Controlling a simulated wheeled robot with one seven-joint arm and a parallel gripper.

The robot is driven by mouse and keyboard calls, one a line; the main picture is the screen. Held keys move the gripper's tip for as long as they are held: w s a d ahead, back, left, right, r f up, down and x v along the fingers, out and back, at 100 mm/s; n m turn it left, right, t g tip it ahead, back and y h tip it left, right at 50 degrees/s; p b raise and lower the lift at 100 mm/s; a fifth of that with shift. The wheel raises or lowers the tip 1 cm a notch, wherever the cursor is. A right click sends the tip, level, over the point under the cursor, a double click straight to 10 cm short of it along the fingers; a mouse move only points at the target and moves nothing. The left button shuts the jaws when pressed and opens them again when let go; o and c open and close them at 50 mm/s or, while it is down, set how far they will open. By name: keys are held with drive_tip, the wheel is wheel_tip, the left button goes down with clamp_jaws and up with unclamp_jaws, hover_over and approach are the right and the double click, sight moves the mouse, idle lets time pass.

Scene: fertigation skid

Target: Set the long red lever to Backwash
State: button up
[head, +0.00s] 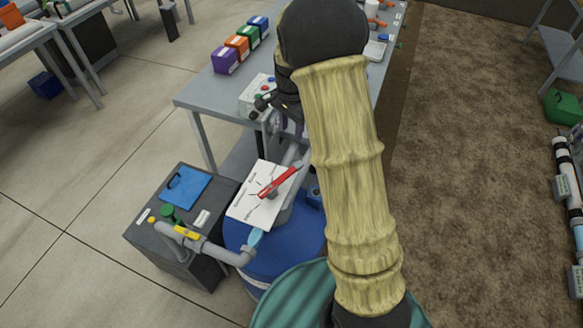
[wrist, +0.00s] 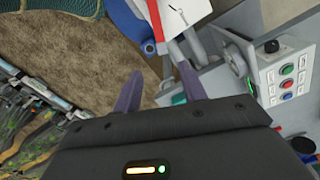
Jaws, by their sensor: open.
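The long red lever (head: 280,181) lies across a white label plate (head: 246,210) on top of a blue drum, in the head view. It slants from lower left to upper right. The words on the plate are too small to read, so I cannot tell which position it points to. My gripper (head: 278,112) is above and behind the plate, near the bench edge, apart from the lever. In the wrist view my gripper (wrist: 160,88) has its two purple fingers spread with nothing between them. The plate (wrist: 187,14) shows only in part at the top there.
A control box with buttons (wrist: 287,82) stands on the bench close to my gripper. The blue drum (head: 237,236) is below the plate. A grey cabinet (head: 155,240) with pipe and yellow-handled valve (head: 187,232) stands at left. Coloured boxes (head: 237,46) sit farther back on the bench.

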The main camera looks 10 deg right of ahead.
sight(292, 170)
drive_tip(key=shift+r, duration=0.1)
wheel_tip(292, 170, down, 18)
drive_tip(key=p, duration=0.2)
drive_tip(key=shift+r+p, duration=0.25)
drive_tip(key=shift+p, duration=0.05)
idle(0.4)
clamp_jaws()
